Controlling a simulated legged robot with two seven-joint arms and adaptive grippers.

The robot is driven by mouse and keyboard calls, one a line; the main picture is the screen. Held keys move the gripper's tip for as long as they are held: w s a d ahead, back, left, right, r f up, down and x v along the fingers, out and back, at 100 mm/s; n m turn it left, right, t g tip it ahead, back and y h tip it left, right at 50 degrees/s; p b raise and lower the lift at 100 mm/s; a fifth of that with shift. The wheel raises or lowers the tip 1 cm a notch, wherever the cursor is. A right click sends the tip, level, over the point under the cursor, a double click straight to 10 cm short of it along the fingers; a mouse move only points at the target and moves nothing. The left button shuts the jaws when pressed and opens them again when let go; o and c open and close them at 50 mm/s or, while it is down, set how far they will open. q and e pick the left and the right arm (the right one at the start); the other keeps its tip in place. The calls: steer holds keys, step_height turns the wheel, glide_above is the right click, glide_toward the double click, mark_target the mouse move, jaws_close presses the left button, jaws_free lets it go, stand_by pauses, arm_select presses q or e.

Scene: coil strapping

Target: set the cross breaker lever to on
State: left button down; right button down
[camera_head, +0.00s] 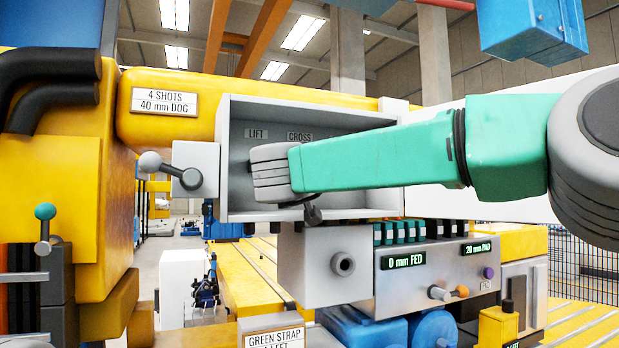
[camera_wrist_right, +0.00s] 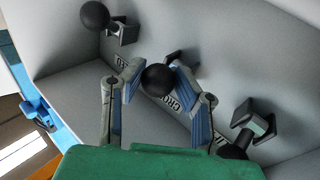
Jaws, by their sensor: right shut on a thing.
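The cross breaker lever's black ball knob (camera_wrist_right: 157,81) is between the two fingertips of my right gripper (camera_wrist_right: 160,76) in the right wrist view. The fingers are shut on it from both sides, beside a label (camera_wrist_right: 184,98) that reads in part CRO. In the head view my green right arm reaches into the open grey breaker box (camera_head: 228,207), below its CROSS label (camera_head: 300,136). My wrist hides the fingers and the lever there. My left gripper is in neither view.
Two other black ball-ended levers flank the held one in the wrist view, at the upper left (camera_wrist_right: 94,16) and the lower right (camera_wrist_right: 243,140). The box walls surround the wrist closely. A grey-knobbed lever (camera_head: 171,170) stands left of the box.

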steer(key=shift+r+n+g+y, duration=0.3)
steer(key=shift+r+n+g, duration=0.55)
steer(key=shift+g, duration=0.25)
steer(key=shift+d+r, duration=0.1)
steer(key=c, duration=1.2)
jaws_free()
steer(key=shift+a+f, duration=0.2)
steer(key=v, duration=1.1)
steer(key=shift+s+a, duration=0.3)
